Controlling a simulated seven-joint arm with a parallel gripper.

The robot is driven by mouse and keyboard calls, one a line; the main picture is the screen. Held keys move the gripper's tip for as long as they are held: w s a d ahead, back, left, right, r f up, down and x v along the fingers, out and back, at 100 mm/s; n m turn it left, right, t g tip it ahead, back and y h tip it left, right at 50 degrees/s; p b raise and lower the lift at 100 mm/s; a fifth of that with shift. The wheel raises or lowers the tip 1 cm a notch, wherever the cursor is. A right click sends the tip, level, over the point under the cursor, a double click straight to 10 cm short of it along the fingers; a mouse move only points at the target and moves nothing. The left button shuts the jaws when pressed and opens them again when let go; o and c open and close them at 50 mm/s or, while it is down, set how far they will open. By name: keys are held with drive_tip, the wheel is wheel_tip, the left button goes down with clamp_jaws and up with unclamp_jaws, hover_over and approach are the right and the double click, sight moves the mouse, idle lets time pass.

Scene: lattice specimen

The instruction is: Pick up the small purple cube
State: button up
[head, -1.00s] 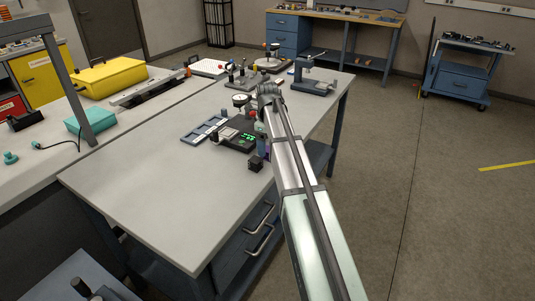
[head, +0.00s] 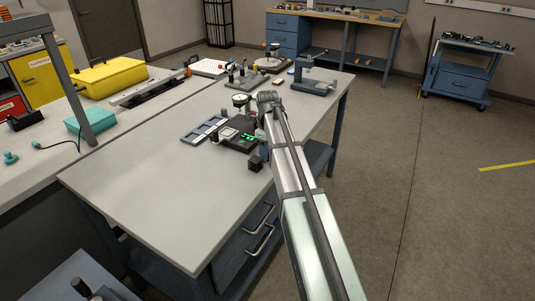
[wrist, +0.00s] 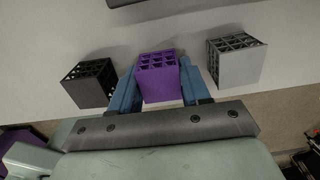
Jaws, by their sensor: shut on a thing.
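The small purple cube (wrist: 158,80) is a lattice block with an open grid on its top. In the wrist view it sits between the two blue fingers of my gripper (wrist: 158,88), which are shut on it from both sides. I cannot tell whether it touches the table. In the head view my arm hides the cube, and the gripper (head: 264,150) shows only in part at the table's right edge.
A black lattice cube (wrist: 90,83) is left of the gripper and a grey lattice cube (wrist: 236,60) is to its right. A black scale with a green display (head: 240,134) stands close by. The near part of the grey table (head: 150,185) is clear.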

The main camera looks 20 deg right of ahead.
drive_tip(key=shift+c, duration=0.3)
wheel_tip(320, 180, up, 9)
drive_tip(key=shift+f, duration=0.2)
drive_tip(key=shift+a+r, duration=0.15)
drive_tip(key=shift+r, duration=0.2)
drive_tip(key=shift+n, duration=0.7)
drive_tip(key=w+a, duration=0.3)
drive_tip(key=a, duration=0.1)
drive_tip(key=w+a, duration=0.7)
drive_tip(key=a, duration=0.1)
drive_tip(key=shift+w+r, duration=0.3)
drive_tip(key=shift+r, duration=0.05)
drive_tip(key=shift+m, duration=0.3)
drive_tip(key=w, duration=0.4)
drive_tip(key=shift+w+a+r, duration=0.1)
drive_tip(key=shift+a+r, duration=0.15)
drive_tip(key=shift+r, duration=0.1)
drive_tip(key=shift+f+m, duration=0.15)
drive_tip(key=shift+m, duration=0.25)
drive_tip(key=shift+f, duration=2.5)
